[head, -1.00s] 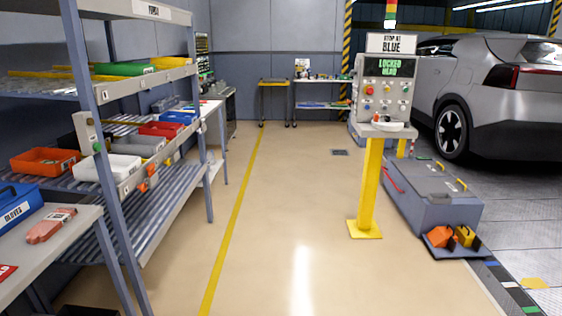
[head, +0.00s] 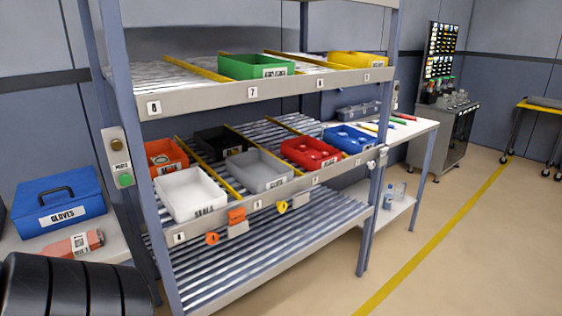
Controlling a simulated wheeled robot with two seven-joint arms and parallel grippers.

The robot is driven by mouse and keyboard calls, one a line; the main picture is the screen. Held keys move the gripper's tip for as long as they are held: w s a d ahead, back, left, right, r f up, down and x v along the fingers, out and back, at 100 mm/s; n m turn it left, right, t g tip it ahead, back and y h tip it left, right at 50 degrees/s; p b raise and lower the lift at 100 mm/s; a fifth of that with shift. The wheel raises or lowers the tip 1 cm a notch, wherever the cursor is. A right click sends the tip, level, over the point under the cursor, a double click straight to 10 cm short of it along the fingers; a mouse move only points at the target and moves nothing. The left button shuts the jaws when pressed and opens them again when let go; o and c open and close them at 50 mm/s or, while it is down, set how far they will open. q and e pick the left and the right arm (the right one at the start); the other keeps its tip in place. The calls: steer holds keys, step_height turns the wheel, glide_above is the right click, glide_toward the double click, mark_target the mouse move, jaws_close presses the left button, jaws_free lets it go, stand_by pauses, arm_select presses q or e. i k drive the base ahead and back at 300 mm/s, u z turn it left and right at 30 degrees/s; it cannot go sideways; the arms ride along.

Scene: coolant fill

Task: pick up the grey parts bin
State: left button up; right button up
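The grey parts bin (head: 262,172) sits on the middle roller shelf of the flow rack. A white bin (head: 190,193) stands to its left and a red bin (head: 312,154) to its right. A black bin (head: 221,140) is behind it, to the left. The grey bin is upright and apart from any gripper. Neither of my grippers shows in the head view.
The rack's front rail (head: 290,188) runs below the bins, with orange and yellow tags hanging there. A blue gloves box (head: 60,202) is on a bench at left. A dark ribbed cylinder (head: 75,287) fills the lower left. Floor (head: 455,250) at right is clear.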

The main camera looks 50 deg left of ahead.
mark_target(258, 170)
steer(key=u, duration=0.8)
steer(key=i, duration=1.5)
steer(key=u, duration=1.35)
